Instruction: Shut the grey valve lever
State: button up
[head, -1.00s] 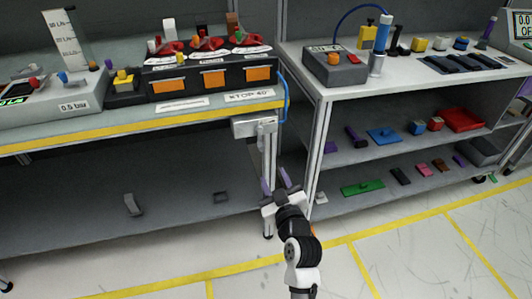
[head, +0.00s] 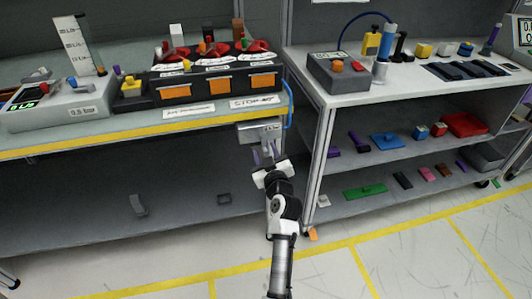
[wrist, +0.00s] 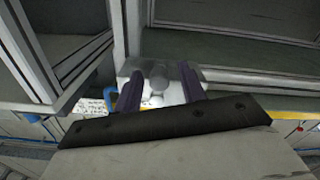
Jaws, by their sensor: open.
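The valve is a light grey box (head: 260,132) under the right end of the left bench's front edge. Its grey lever (wrist: 158,86) shows in the wrist view as a rounded grey piece lying between my two fingers. In the head view my gripper (head: 266,154) is just below and in front of the box and hides most of the lever. My gripper is open, with one dark purple finger on each side of the lever. I cannot tell whether either finger touches it.
A blue hose (head: 288,105) runs down close to the right of the valve. The right bench's metal post (head: 321,160) stands just right of my gripper. The lower shelf (head: 80,210) of the left bench is mostly bare. Open floor lies in front.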

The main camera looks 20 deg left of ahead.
grip_shut()
